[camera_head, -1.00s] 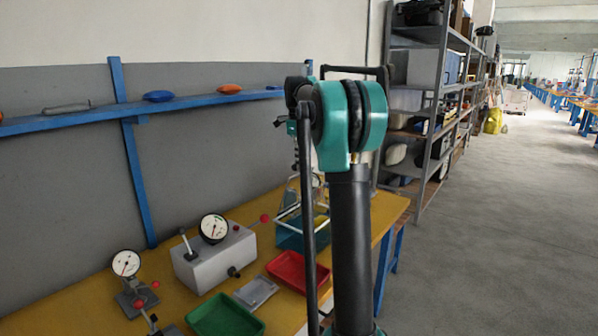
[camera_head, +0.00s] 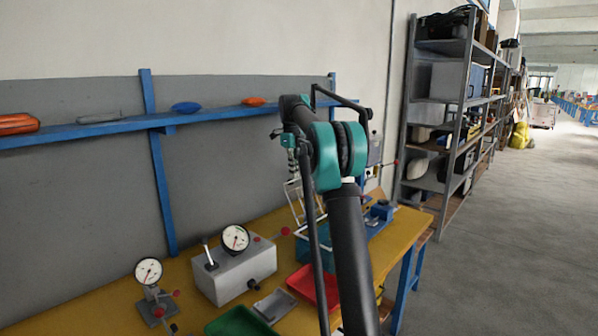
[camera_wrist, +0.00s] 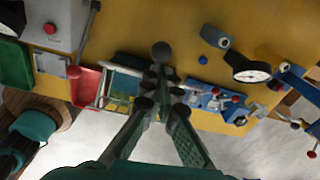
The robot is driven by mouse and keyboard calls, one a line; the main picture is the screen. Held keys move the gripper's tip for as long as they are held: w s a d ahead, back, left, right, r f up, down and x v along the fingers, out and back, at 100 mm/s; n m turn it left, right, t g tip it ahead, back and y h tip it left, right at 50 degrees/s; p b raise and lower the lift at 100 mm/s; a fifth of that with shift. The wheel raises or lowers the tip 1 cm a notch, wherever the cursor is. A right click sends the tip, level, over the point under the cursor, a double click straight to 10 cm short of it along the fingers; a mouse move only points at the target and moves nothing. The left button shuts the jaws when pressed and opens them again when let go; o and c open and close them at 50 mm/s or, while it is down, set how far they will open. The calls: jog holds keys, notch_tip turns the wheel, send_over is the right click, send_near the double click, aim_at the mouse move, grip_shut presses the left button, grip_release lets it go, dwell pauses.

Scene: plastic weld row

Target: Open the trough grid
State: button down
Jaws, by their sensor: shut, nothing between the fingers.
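The teal trough (camera_head: 313,258) stands on the yellow bench, partly hidden behind my arm. A pale wire frame, the grid (camera_head: 296,205), shows at the trough and rises at a slant above it; its exact angle is hard to tell. In the wrist view the grid (camera_wrist: 122,84) shows as pale bars over the trough, just left of my gripper. My gripper (camera_wrist: 161,92) is shut and empty, above the bench near the trough's right side. I cannot tell whether it touches the grid. In the head view the fingers are hidden behind my arm.
A red tray (camera_head: 303,283), a green tray (camera_head: 240,322) and a grey box with a gauge (camera_head: 232,276) stand left of the trough. A blue device (camera_head: 380,212) stands to its right. A shelf rack (camera_head: 436,130) is beyond the bench; the floor at right is clear.

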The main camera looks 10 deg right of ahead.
jog(key=shift+w+a+f, duration=0.15)
jog(key=shift+w+a, duration=0.05)
dwell(0.5)
